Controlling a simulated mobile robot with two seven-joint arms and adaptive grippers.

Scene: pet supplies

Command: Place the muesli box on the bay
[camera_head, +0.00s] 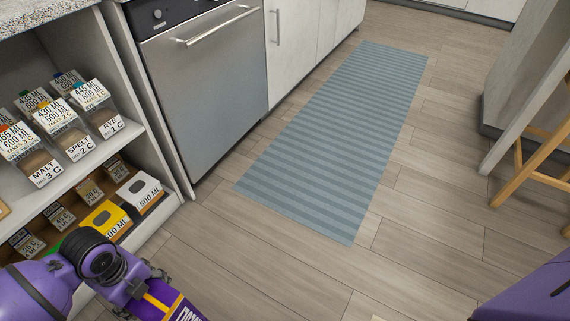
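My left gripper (140,290) is at the bottom left, at the end of my purple arm. Its dark fingers sit on either side of a purple box (172,304) with a yellow stripe and white lettering, and look closed on it. The lettering is cut off by the bottom edge, so I cannot fully read it; this may be the muesli box. The shelf unit (158,150) at the left has an upper and a lower shelf; which part is the bay I cannot tell. My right gripper is out of view; only a purple part of mine shows at the bottom right.
Clear labelled containers (45,170) fill the upper shelf. The lower shelf holds a yellow bin (105,220), a white bin (140,190) and small labelled items. A dishwasher (205,85), striped rug (340,130) and wooden stool (540,155) stand around open floor.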

